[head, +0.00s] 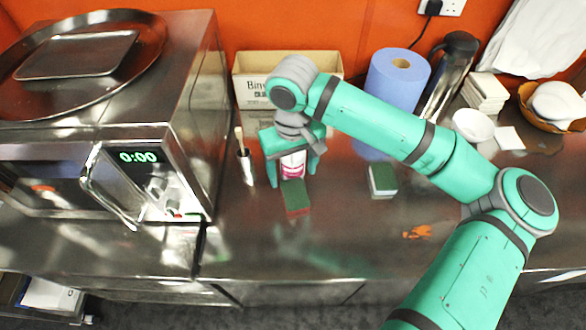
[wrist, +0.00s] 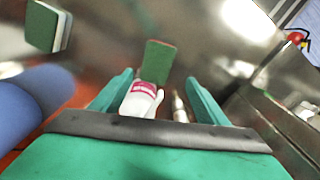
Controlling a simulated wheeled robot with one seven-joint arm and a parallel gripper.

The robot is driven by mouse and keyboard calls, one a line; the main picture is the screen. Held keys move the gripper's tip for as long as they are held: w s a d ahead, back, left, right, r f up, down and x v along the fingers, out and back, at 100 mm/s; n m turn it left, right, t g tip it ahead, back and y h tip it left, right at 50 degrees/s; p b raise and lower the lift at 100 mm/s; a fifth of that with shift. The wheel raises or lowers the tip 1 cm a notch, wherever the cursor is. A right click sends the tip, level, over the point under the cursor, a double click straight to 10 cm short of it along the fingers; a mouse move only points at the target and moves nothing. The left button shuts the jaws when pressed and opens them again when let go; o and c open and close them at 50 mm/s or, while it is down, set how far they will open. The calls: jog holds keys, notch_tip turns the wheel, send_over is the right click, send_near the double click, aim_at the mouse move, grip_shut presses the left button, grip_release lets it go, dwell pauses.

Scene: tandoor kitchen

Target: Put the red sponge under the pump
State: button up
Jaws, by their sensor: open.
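The red sponge (head: 297,198), with a green top and a red edge, lies on the steel counter just in front of a white bottle with a pink label (head: 293,165). I take this bottle to be the pump; its top is hidden under my gripper in the head view. My gripper (head: 293,173) is open and points down over the bottle, with a finger on each side. In the wrist view the bottle (wrist: 141,99) shows between the open fingers (wrist: 158,82), and the sponge (wrist: 158,62) lies beyond it. Whether the fingers touch the bottle is unclear.
A green and white sponge (head: 382,180) lies to the right. A holder with a brush (head: 246,165) and a microwave (head: 120,170) stand left. A cardboard box (head: 250,70) and blue roll (head: 397,78) stand behind. The front counter is mostly clear, with orange scraps (head: 417,232).

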jog(key=shift+r, duration=0.1)
notch_tip(320, 180, up, 13)
dwell(0.5)
dwell(0.4)
